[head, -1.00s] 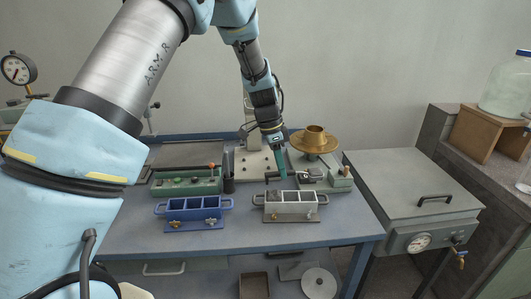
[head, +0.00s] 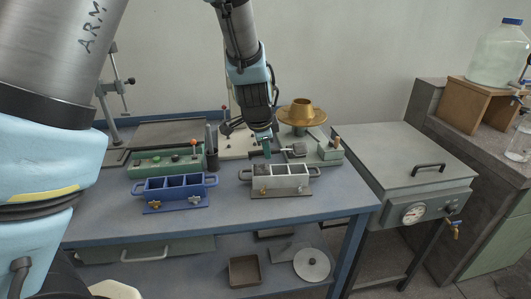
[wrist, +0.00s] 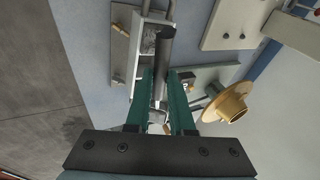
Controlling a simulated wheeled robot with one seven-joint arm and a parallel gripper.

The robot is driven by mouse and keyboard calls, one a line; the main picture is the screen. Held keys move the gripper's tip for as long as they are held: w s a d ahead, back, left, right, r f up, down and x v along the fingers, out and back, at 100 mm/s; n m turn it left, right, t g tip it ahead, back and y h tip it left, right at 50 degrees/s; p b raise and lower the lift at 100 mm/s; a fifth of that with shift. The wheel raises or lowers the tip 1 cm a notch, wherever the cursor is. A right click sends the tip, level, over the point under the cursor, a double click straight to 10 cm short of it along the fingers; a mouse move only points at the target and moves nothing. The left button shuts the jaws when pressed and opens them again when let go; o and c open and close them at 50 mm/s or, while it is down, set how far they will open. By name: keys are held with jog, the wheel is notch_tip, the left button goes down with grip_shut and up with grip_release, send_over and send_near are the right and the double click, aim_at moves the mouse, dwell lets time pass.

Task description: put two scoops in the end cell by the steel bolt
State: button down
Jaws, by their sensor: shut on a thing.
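My gripper (head: 267,153), with green fingers, is shut on a scoop (head: 295,150) just behind and above the grey mould (head: 300,181). The scoop's dark handle (wrist: 165,45) runs between the fingers in the wrist view and points left in the head view. Its bowl lies to the right, mostly hidden by the fingers in the wrist view, so I cannot tell what it holds. The grey mould has a row of cells and two bolts on its front; the left one (head: 262,191) looks brassy. A blue mould (head: 172,190) of three cells stands to the left, with two front bolts.
A brass funnel-like piece (head: 301,112) stands behind on the right. A green panel with knobs (head: 160,162) lies behind the blue mould. A grey lidded cabinet with a gauge (head: 410,170) adjoins the bench's right side. The bench front (head: 225,220) is clear.

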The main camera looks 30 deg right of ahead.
jog(key=f+t+h, duration=0.1)
jog(key=t, duration=0.1)
jog(key=s+f+t+b, duration=0.1)
jog(key=t, duration=0.1)
jog(key=shift+s+a+m+h, duration=0.2)
jog(key=shift+m+h, duration=0.1)
jog(key=shift+h, duration=0.1)
dwell(0.5)
